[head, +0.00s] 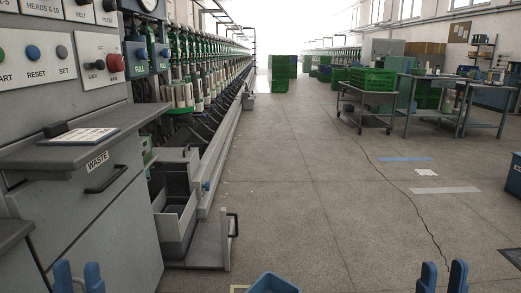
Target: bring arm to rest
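My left gripper (78,275) shows at the bottom left edge of the head view, with two blue fingers pointing up. There is a gap between the fingers and nothing is seen in it. My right gripper (443,275) shows at the bottom right in the same pose, its blue fingers apart with nothing between them. Both arms are below the picture and hidden. The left gripper appears in front of the grey machine cabinet (110,225); the right one appears over bare floor.
Green crates (372,79) and metal tables (435,82) stand at right. The aisle floor (300,180) is clear, with a crack.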

